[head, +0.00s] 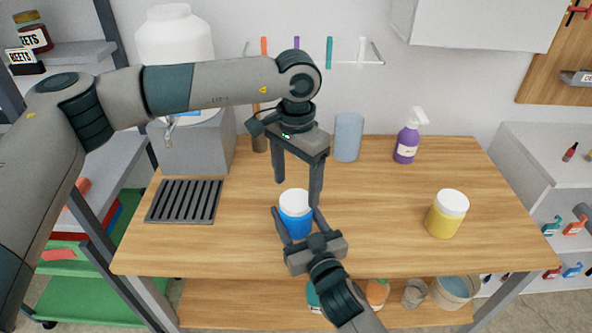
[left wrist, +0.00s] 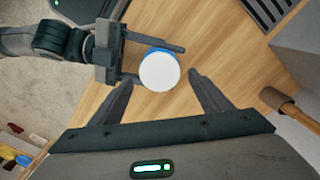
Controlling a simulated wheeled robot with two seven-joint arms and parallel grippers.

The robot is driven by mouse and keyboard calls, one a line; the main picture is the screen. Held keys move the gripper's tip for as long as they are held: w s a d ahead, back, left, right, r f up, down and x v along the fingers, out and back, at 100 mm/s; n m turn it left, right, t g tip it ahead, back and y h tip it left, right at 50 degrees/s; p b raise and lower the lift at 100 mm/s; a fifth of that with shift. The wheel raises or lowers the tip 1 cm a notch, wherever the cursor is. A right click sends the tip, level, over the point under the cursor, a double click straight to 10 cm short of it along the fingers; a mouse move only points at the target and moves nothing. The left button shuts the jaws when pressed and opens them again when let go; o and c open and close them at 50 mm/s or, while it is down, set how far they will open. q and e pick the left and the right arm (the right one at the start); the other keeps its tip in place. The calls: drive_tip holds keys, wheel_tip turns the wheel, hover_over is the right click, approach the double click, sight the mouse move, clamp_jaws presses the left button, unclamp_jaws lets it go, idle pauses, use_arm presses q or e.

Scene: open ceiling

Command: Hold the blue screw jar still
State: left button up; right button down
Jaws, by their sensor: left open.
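The blue screw jar (head: 296,226) stands upright on the wooden table with its white lid on. In the left wrist view the round lid (left wrist: 160,71) shows from above. My left gripper (head: 297,190) is open and points down above and just behind the jar, with nothing between its fingers. Its fingertips also show in the left wrist view (left wrist: 160,82). My right gripper (head: 296,214) reaches in from the front, one finger on each side of the jar's body. The jar and lid partly hide its fingers, so I cannot tell whether they press on it.
A yellow jar (head: 442,218) with a white lid stands at the right. A purple spray bottle (head: 407,142) and a blue-grey cylinder (head: 348,137) stand at the back. A dark slotted grate (head: 185,201) lies at the left. The table between the blue and yellow jars is clear.

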sight(296, 199)
use_arm(q)
drive_tip(key=shift+f, duration=1.65)
drive_tip(key=shift+c, duration=0.3)
drive_tip(key=c, duration=1)
